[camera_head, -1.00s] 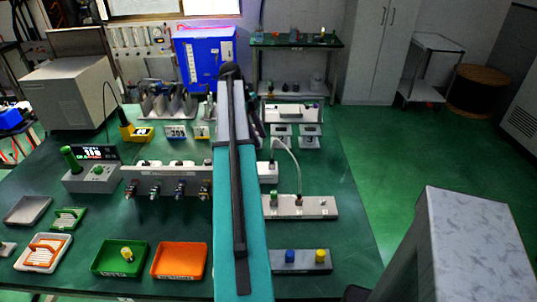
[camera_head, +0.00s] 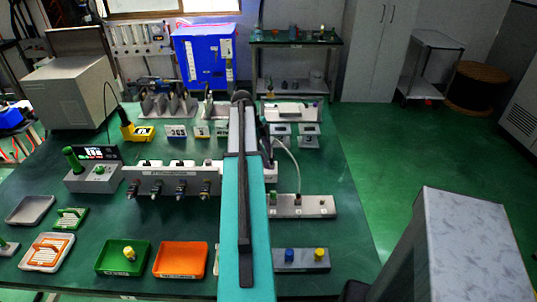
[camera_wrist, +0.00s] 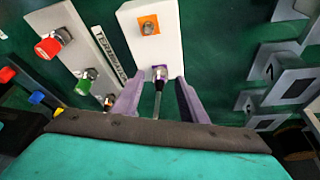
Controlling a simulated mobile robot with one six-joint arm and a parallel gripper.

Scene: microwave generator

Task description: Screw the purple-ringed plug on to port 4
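In the wrist view, my gripper (camera_wrist: 159,80) is open, its two purple fingers apart on either side of the purple-ringed plug (camera_wrist: 160,73). An orange square fitting (camera_wrist: 149,25) is on the same block. I cannot read which is port 4.
A grey terminal strip (camera_head: 315,206) lies right of my arm; its red knob (camera_wrist: 48,45) and green knob (camera_wrist: 85,83) show in the wrist view. A green tray (camera_head: 108,266) and orange tray (camera_head: 180,270) lie in front. Numbered grey stands (camera_wrist: 284,80) are at right.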

